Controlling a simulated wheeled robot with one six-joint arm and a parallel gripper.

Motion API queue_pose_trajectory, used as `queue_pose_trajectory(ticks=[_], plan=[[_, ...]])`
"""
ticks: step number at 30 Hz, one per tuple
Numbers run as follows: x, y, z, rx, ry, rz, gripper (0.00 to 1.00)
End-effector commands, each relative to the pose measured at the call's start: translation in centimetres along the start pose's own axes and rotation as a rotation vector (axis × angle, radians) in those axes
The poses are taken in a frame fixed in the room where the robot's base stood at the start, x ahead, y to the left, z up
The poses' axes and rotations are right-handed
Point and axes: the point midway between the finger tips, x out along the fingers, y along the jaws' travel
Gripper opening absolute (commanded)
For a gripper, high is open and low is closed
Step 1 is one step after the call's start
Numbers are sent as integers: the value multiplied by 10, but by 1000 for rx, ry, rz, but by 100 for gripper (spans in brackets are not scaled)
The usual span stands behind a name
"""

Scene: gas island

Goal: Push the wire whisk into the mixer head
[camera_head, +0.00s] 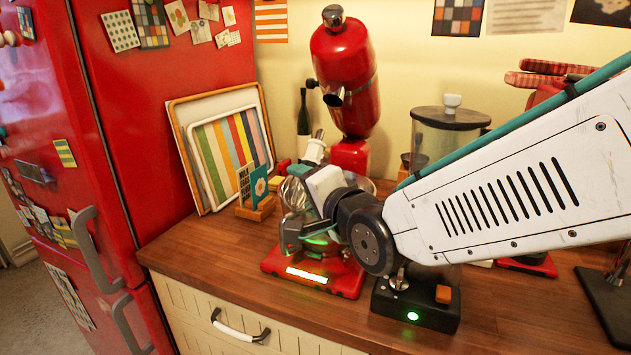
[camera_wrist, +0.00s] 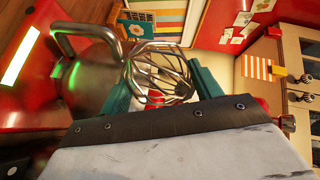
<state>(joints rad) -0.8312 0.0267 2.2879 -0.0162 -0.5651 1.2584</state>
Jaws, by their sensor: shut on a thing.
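The red mixer has its head (camera_head: 345,75) tilted up at the back, with a dark-tipped socket (camera_head: 333,97) on its underside. Its red base (camera_head: 315,272) stands on the counter with a lit strip. My gripper (camera_wrist: 160,97) is shut on the wire whisk (camera_wrist: 160,68), whose wire loops show between the teal fingers. In the head view, my gripper (camera_head: 312,185) is above the base, in front of and below the raised head. A silver and pale piece, apparently the whisk's top, points up toward the socket with a gap between. My arm hides part of the whisk.
A metal bowl with a looped handle (camera_wrist: 85,45) is on the mixer base, close to my gripper. A card holder (camera_head: 255,210) and leaning trays (camera_head: 200,150) stand left. A grinder (camera_head: 445,130) and a black box with a green light (camera_head: 415,305) are right.

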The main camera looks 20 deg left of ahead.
Motion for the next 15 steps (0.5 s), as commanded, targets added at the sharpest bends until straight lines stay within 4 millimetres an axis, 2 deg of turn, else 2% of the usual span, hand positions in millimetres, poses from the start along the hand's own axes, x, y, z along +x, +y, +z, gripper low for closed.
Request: queue_pose_trajectory(ticks=[15], plan=[[-2, -3, -6, 2, 3, -2, 39]])
